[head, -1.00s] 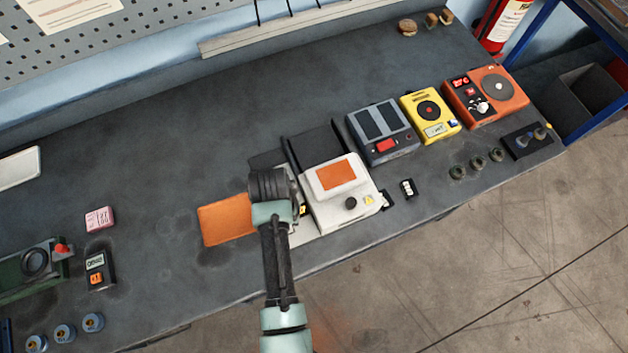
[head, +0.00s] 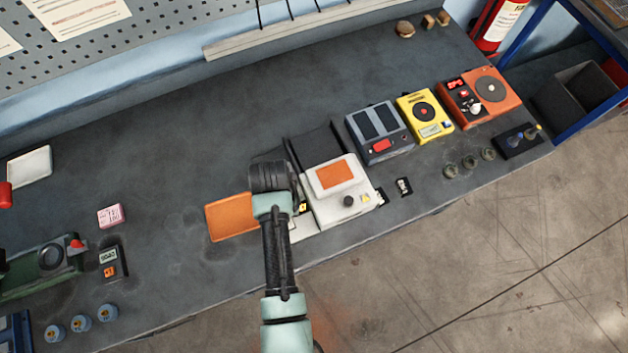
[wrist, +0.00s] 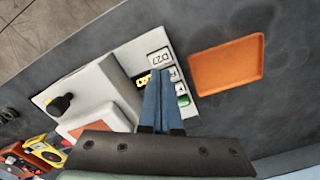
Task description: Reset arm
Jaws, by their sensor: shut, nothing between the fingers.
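My gripper (wrist: 158,105) shows in the wrist view with its two blue fingers together, shut and empty. It is over the bench beside the white device with an orange panel (head: 352,201), which also shows in the wrist view (wrist: 85,95). The fingers appear in front of small labelled parts on a pale plate, one tagged D27 (wrist: 160,57). In the head view my arm hides the fingers and part of this plate. An orange tray (head: 230,218) lies left of the arm; it also shows in the wrist view (wrist: 228,64).
Right of the white device stand a grey device (head: 380,131), a yellow device (head: 424,115) and a red-orange device (head: 475,97). A pink block (head: 110,215), a small meter (head: 110,261) and blue cylinders (head: 81,324) are at left. The bench's back middle is clear.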

